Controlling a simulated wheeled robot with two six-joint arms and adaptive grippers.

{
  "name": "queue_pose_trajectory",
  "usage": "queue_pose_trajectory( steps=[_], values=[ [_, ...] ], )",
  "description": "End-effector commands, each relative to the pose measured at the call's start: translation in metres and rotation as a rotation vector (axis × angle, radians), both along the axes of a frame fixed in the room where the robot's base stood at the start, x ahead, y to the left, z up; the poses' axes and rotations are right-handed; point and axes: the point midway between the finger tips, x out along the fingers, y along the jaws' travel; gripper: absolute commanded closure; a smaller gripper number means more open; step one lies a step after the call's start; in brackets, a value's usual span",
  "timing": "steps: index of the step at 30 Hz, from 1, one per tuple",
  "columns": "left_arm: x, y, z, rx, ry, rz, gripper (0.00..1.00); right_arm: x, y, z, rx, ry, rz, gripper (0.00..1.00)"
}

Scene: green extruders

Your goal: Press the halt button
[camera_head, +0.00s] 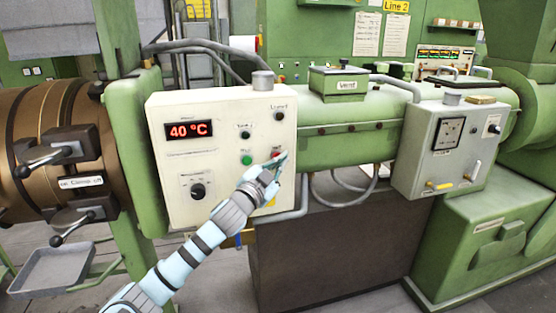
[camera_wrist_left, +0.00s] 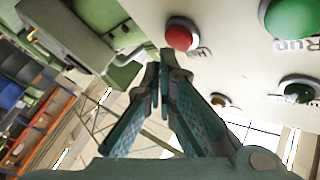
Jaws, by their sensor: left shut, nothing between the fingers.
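The red halt button (camera_wrist_left: 180,36) sits on the cream control panel (camera_head: 225,112), with a partly hidden label beside it. In the head view it is mostly covered by my gripper. My left gripper (camera_head: 280,158) is shut and empty, its fingertips (camera_wrist_left: 165,62) at the button's lower left edge in the wrist view. I cannot tell whether they touch it. The right gripper is not in view.
The green Run button (camera_head: 247,160) is left of the gripper. A black knob (camera_head: 198,190) and a 40 °C display (camera_head: 189,131) are on the same panel. A grey box (camera_head: 438,125) with a meter stands to the right.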

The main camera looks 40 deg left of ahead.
Motion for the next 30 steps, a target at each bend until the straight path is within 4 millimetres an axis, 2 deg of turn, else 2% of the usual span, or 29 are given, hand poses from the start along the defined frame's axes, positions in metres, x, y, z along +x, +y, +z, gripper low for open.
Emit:
queue_pose_trajectory(
  steps=[11, 24, 30],
  values=[
    [-0.002, -0.003, 0.0, 0.001, -0.001, 0.0, 1.0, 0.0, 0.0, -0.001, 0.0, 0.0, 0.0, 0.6],
    [-0.026, -0.038, 0.001, 0.001, -0.001, -0.002, 1.0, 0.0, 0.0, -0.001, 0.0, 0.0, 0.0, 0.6],
    [-0.03, -0.043, 0.001, 0.001, -0.001, 0.0, 1.0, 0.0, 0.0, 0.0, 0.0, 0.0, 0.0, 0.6]
  ],
)
